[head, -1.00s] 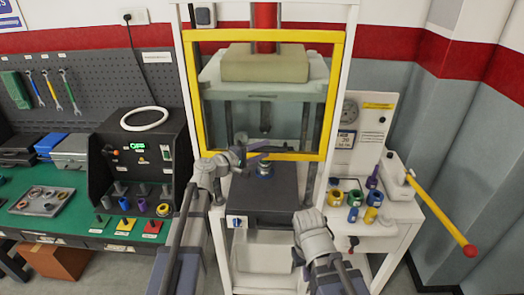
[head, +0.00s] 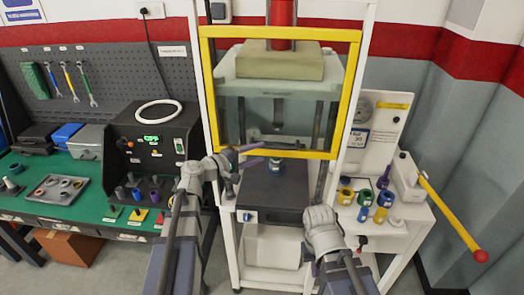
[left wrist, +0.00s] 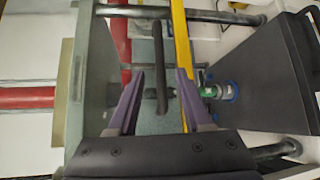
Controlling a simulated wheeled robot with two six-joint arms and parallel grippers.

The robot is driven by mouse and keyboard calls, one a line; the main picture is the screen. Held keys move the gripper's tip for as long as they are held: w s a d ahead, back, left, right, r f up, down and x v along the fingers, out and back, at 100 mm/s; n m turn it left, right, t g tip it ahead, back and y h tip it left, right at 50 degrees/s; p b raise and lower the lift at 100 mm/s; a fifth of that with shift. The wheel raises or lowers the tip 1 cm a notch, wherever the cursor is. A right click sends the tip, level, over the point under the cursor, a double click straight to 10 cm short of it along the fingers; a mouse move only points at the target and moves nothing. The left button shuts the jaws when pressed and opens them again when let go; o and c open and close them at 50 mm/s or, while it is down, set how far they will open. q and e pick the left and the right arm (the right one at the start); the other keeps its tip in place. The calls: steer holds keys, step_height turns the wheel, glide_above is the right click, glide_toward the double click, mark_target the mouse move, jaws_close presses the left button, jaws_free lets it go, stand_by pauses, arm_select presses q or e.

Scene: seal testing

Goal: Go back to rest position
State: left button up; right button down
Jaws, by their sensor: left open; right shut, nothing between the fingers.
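My left gripper (head: 260,154) is open and empty, with purple fingers at the lower part of the press's yellow frame (head: 208,95). In the left wrist view, its two fingers (left wrist: 160,75) are apart, and a dark rod shows between them beyond. A blue piece (head: 275,168) stands on the press's black block (head: 268,192), just right of and below the left fingers. It also shows in the left wrist view (left wrist: 230,91), with a green and metal part beside it. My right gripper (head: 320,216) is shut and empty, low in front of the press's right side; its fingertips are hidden.
At the right, a white side stand (head: 407,218) holds several coloured rings and a yellow lever (head: 450,217). At the left, a green bench (head: 85,207) carries a black control box (head: 150,150) and a grey tray (head: 57,190) of rings. Free floor shows below.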

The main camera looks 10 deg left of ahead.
arm_select(q)
steer(key=s+d+f+m+g+y+b, duration=0.1)
steer(key=s+d+f+m+g+b, duration=0.2)
steer(key=s+d+f+m+g, duration=0.45)
steer(key=s+d+f+m+g+y+b, duration=0.25)
steer(key=s+d+f, duration=0.35)
steer(key=f, duration=0.5)
steer(key=s+a+f+m+g+y+b, duration=0.2)
steer(key=s+f+m+g+y+b, duration=0.1)
steer(key=s+f+y, duration=0.5)
steer(key=s+f+m+b, duration=0.1)
steer(key=s+f+m, duration=0.1)
steer(key=s, duration=0.2)
steer(key=shift+a, duration=0.4)
